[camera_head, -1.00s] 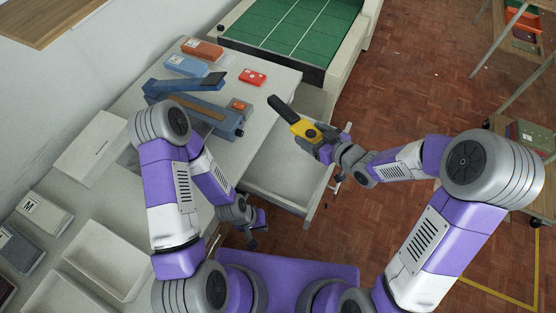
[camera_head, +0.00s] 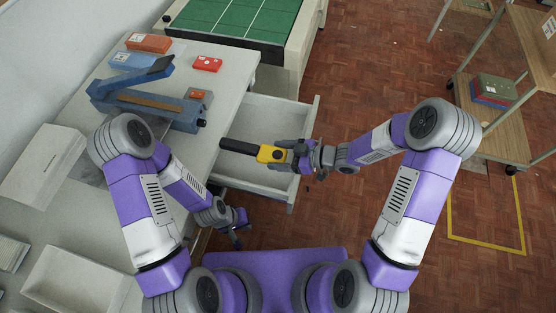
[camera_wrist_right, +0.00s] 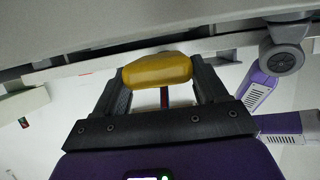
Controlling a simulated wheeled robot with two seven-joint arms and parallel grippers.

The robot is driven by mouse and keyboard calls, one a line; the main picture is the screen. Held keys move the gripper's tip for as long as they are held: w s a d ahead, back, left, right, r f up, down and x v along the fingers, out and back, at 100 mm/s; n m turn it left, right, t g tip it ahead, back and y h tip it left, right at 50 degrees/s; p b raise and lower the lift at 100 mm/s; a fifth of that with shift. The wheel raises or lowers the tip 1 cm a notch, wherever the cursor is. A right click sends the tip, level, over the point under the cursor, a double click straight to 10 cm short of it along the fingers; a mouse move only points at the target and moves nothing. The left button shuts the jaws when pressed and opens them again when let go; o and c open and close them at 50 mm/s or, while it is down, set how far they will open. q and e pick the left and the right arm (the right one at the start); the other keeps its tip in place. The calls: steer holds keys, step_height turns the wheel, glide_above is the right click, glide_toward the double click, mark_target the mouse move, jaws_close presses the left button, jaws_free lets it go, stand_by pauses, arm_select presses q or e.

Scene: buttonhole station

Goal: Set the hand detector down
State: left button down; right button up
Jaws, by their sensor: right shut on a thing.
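The hand detector (camera_head: 266,153) is yellow with a long black paddle that points left. My right gripper (camera_head: 294,157) is shut on its yellow end and holds it in front of the open white drawer. In the right wrist view the yellow end of the detector (camera_wrist_right: 158,70) sits between the two dark fingers of the gripper (camera_wrist_right: 160,92). My left gripper (camera_head: 238,231) hangs low beside the table's front edge, apart from the detector. Its fingers look spread and empty.
The open drawer (camera_head: 262,181) juts from the white table. A blue long-armed device (camera_head: 150,104), a red box (camera_head: 207,64), an orange box (camera_head: 149,42) and a light blue box (camera_head: 133,62) stand on the table. White trays (camera_head: 75,283) lie at lower left.

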steer(key=shift+f+b, duration=0.6)
steer(key=shift+f, duration=1.1)
steer(key=shift+f, duration=0.25)
steer(key=o, duration=1.2)
steer(key=shift+d+r, duration=0.25)
steer(key=shift+r, duration=0.05)
steer(key=p+v, duration=0.3)
steer(key=v, duration=0.8)
steer(key=shift+s+d+p, duration=0.2)
steer(key=shift+p, duration=0.2)
